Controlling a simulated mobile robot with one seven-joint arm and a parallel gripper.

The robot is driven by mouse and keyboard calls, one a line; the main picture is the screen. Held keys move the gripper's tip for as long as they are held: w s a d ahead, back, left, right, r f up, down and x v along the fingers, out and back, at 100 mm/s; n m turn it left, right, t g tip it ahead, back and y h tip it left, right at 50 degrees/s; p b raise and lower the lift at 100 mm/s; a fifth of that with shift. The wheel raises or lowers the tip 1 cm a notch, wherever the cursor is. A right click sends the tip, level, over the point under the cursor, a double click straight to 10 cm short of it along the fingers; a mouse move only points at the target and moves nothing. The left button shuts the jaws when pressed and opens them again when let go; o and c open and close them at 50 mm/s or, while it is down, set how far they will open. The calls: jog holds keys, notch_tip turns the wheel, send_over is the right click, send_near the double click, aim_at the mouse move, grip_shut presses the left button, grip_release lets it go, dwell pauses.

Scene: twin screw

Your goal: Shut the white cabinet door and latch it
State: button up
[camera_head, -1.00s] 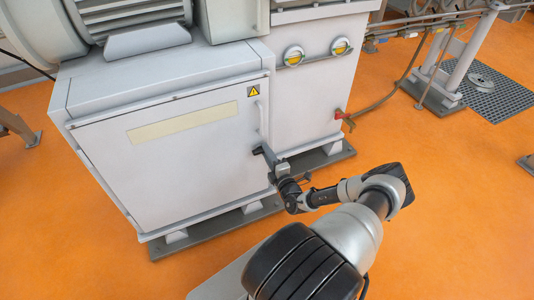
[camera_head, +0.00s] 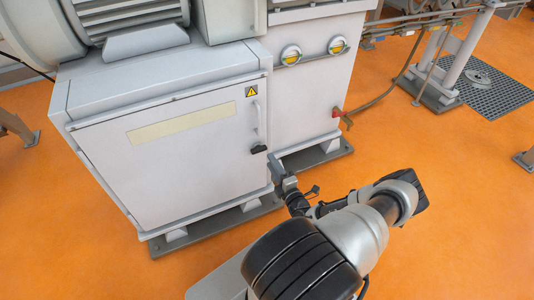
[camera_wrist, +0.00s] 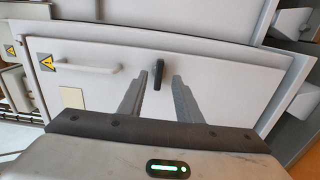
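The white cabinet door (camera_head: 170,165) looks flush in its frame in the head view, with no clear gap. It bears a pale strip, a yellow warning sign and a white bar handle (camera_head: 257,118). The black latch (camera_head: 258,149) sits below the handle and lies crosswise to it. In the wrist view the latch (camera_wrist: 158,74) appears upright, beside the bar handle (camera_wrist: 88,67). My gripper (camera_wrist: 160,75) is open and empty, its two grey fingers on either side of the latch in the picture. In the head view my gripper (camera_head: 279,172) is apart from the latch, lower right of it.
A taller grey cabinet (camera_head: 305,100) with two round yellow gauges (camera_head: 291,55) adjoins on the right. A red fitting (camera_head: 337,112) with a hose sticks out from it. Dark base rails (camera_head: 225,223) run along the floor. The orange floor (camera_head: 450,210) at right is mostly clear.

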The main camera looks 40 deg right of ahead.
jog(key=p+v, duration=0.1)
jog(key=v, duration=0.9)
jog(key=shift+s, duration=0.15)
jog(key=shift+a, duration=0.15)
